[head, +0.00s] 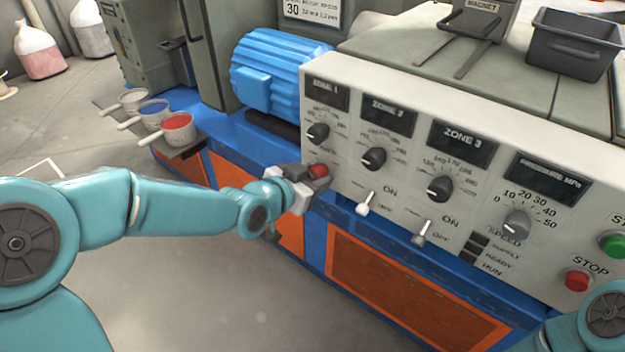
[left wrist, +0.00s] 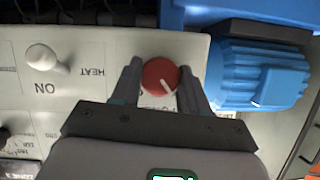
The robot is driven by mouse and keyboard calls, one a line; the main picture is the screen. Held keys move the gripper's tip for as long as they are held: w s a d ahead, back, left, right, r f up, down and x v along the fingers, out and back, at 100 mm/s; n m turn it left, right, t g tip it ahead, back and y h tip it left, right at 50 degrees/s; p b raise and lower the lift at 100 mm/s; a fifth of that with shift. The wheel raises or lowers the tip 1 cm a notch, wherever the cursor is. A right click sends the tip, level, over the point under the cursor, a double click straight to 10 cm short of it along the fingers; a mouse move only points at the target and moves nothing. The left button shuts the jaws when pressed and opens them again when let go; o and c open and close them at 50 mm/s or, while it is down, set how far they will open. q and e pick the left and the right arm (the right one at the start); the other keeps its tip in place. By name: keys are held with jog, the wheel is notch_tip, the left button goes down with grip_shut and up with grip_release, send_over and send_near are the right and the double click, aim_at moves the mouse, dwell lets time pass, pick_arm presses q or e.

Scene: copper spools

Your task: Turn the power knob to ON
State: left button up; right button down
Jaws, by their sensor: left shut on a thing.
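The red power knob (head: 318,171) is on the lower left part of the cream control panel (head: 345,185). It also shows in the left wrist view (left wrist: 158,74), with a white pointer line slanting to the lower right of that picture. My left gripper (head: 309,180) is at the knob, and in the left wrist view its two fingers (left wrist: 160,84) are on either side of it, shut on it. The label by the knob is partly hidden by the gripper. My right gripper is out of view; only a bit of my right arm shows at the lower right.
A white toggle switch (head: 364,204) marked ON stands right of the knob, with another toggle (head: 419,239) beyond. Black dials such as the zone 1 dial (head: 318,132) sit above. A blue motor (head: 275,72) is behind the panel. Open floor lies in front.

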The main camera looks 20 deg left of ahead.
pick_arm(q)
jog(key=shift+f+m+y+b, duration=0.1)
jog(key=shift+m+y+b, duration=0.2)
jog(key=shift+m+y, duration=0.15)
jog(key=m+t+y+p, duration=0.1)
jog(key=m, duration=0.1)
jog(key=shift+d+m, duration=0.1)
jog(key=shift+m, duration=0.25)
jog(key=shift+m+t+y+p, duration=0.35)
jog(key=shift+m+y, duration=0.1)
jog(key=shift+m, duration=0.15)
jog(key=shift+f+m+t+y, duration=0.1)
jog(key=shift+m+t+y, duration=0.2)
jog(key=shift+m, duration=0.4)
jog(key=m+t+b, duration=0.1)
jog(key=m, duration=0.1)
jog(key=shift+f+m+y+b, duration=0.1)
jog(key=shift+m+y+b, duration=0.2)
jog(key=shift+m+y, duration=0.1)
jog(key=m+t+b, duration=0.1)
jog(key=m+b, duration=0.1)
jog(key=m, duration=0.1)
jog(key=shift+t+y, duration=0.25)
jog(key=shift+y, duration=0.15)
jog(key=shift+m, duration=0.5)
